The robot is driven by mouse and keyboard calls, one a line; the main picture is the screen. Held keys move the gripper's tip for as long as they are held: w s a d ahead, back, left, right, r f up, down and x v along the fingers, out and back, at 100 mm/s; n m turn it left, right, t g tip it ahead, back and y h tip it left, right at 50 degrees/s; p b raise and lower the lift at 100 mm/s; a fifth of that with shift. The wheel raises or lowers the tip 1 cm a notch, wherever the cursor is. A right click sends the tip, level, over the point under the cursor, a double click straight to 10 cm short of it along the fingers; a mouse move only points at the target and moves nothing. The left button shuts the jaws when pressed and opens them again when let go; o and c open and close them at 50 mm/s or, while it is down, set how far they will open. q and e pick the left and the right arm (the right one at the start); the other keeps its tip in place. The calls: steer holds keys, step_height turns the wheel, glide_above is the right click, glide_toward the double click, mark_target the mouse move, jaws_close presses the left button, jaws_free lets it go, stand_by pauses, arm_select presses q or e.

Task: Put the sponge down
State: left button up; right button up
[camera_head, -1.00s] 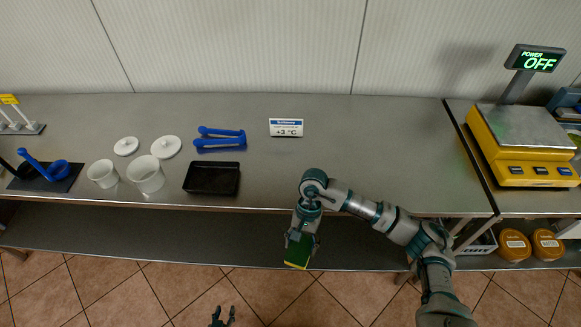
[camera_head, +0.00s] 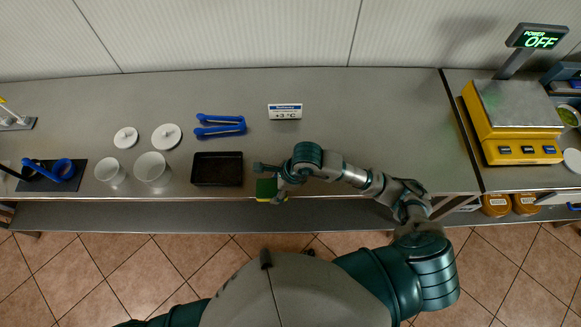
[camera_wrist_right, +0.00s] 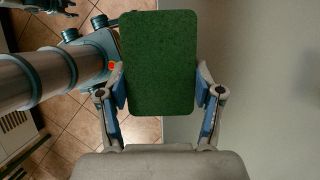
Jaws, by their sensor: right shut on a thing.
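The sponge (camera_head: 266,188), green with a yellow edge, is in my right gripper (camera_head: 272,184) at the table's front edge, just right of the black tray. The right wrist view shows the green face of the sponge (camera_wrist_right: 158,62) between the two fingers of the right gripper (camera_wrist_right: 161,88), which is shut on it. I cannot tell whether the sponge touches the table (camera_head: 350,135). Part of what looks like my left gripper (camera_wrist_right: 38,5) shows at the top left of the right wrist view; its jaws are unclear.
The black tray (camera_head: 217,169), white cups (camera_head: 153,169), white lids (camera_head: 166,136), blue tongs (camera_head: 220,125) and a price sign (camera_head: 285,111) stand on the table. A yellow scale (camera_head: 515,118) is at the right. The table's middle, right of the sign, is clear.

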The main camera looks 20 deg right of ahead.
steer(key=w+d, duration=0.4)
steer(key=w+d+f+p, duration=0.1)
steer(key=w+d, duration=0.1)
steer(key=shift+d, duration=0.1)
steer(key=shift+w+d+f, duration=0.1)
steer(key=shift+d+f, duration=0.1)
steer(key=shift+f, duration=1.55)
steer(key=o, duration=1.1)
steer(key=v, duration=1.2)
